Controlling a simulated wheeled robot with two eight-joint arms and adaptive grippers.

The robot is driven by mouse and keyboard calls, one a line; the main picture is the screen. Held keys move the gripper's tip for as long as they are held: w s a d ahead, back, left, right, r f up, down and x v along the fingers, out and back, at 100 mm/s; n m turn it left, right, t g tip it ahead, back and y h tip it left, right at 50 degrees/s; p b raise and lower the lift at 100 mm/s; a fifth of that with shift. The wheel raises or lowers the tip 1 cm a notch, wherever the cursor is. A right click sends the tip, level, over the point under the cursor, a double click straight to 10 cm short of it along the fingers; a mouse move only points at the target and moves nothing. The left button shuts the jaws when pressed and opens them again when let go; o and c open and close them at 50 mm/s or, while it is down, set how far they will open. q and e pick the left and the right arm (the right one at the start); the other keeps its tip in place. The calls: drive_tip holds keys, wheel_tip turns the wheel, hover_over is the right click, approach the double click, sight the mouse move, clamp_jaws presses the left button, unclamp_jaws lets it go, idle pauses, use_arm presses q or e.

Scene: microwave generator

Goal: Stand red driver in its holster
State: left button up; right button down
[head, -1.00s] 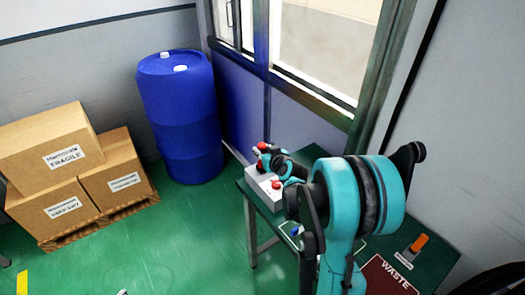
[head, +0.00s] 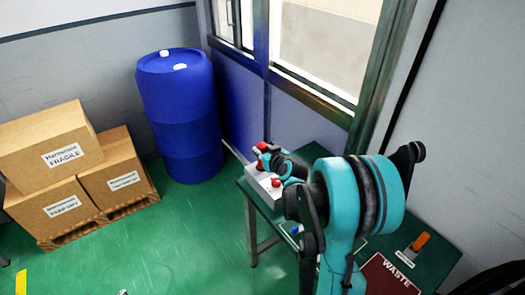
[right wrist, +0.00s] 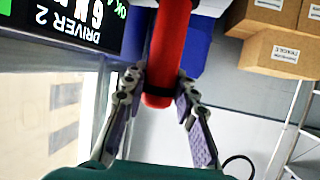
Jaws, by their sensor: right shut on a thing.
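The red driver (right wrist: 168,55) shows in the right wrist view as a thick red cylinder with a dark band near its end. My right gripper (right wrist: 158,88) is shut on it, one finger on each side. The driver's far end runs out of the top of the view. In the head view my right gripper (head: 270,153) is over the far left part of the table, with a bit of red beside it. A white block (head: 260,190) with a red knob-like part (head: 276,182) stands just below it. I cannot tell whether this block is the holster. My left gripper is not in view.
A dark display (right wrist: 85,22) reading "DRIVER 2" is close to the driver in the right wrist view. The green table (head: 330,160) also holds a dark red WASTE area (head: 388,275) and an orange object (head: 420,242). A blue barrel (head: 182,120) and boxes (head: 60,155) stand left.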

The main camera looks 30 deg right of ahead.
drive_tip(key=shift+f, duration=0.15)
drive_tip(key=c, duration=1.1)
unclamp_jaws()
drive_tip(key=shift+s, duration=0.15)
drive_tip(key=v, duration=1.2)
drive_tip(key=s+a+n+g+y, duration=0.15)
drive_tip(key=s+a, duration=0.25)
drive_tip(key=a, duration=0.9)
drive_tip(key=s+a+f+g, duration=0.1)
drive_tip(key=s+a, duration=0.1)
drive_tip(key=s, duration=0.2)
drive_tip(key=s+a+f+g, duration=0.1)
drive_tip(key=s+a+g, duration=0.1)
drive_tip(key=s, duration=0.2)
drive_tip(key=s+a+f+g, duration=0.1)
drive_tip(key=s+a, duration=0.2)
drive_tip(key=s, duration=0.2)
drive_tip(key=shift+f+g, duration=0.25)
drive_tip(key=shift+f, duration=0.15)
